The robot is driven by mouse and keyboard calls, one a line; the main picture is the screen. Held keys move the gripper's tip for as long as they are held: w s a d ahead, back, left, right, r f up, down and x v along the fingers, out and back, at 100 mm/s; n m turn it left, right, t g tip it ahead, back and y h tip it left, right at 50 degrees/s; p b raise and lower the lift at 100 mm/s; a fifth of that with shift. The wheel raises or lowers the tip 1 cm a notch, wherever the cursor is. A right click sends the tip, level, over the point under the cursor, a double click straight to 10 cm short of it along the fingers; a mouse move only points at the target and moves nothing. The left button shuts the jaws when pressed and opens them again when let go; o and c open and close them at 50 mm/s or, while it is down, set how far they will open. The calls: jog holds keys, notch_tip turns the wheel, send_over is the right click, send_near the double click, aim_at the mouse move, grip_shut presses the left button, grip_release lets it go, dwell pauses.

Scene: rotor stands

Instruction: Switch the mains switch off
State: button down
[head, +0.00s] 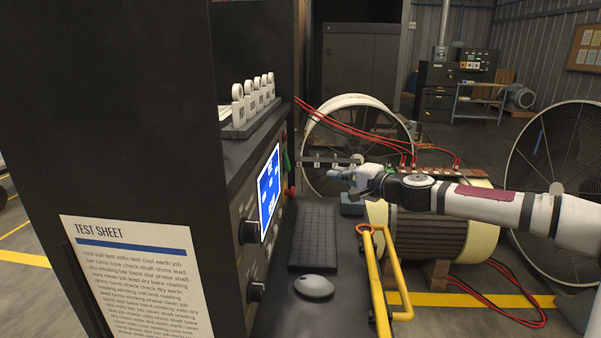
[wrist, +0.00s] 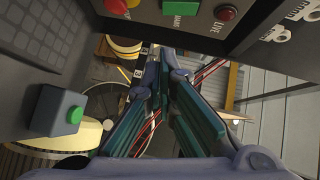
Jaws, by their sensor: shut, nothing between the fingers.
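The green piece (wrist: 181,7) that I take for the mains switch is on the dark console panel at the top edge of the wrist view, partly cut off. Its label is upside down and hard to read. In the head view a small green piece (head: 286,160) shows at the far end of the console front; its setting cannot be told. My gripper (head: 335,173) is to the right of it, apart from the panel, pointing left. In the wrist view my gripper (wrist: 164,85) has its fingers together with nothing held, below the green piece in the picture.
A red knob (head: 291,192) sits near the green piece, and a red LIVE lamp (wrist: 225,12) is beside it. A small box (wrist: 55,112) has a green button. A keyboard (head: 313,237), mouse (head: 314,287) and yellow rail (head: 376,285) lie along the console. Red cables (head: 350,115) run behind.

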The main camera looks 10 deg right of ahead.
aim_at(286, 161)
jog(key=s+a+x, duration=0.1)
jog(key=a+x, duration=0.1)
jog(key=x, duration=1)
jog(key=shift+w+a+f+b, duration=0.2)
jog(key=shift+a+f+b, duration=0.2)
jog(key=shift+b, duration=0.05)
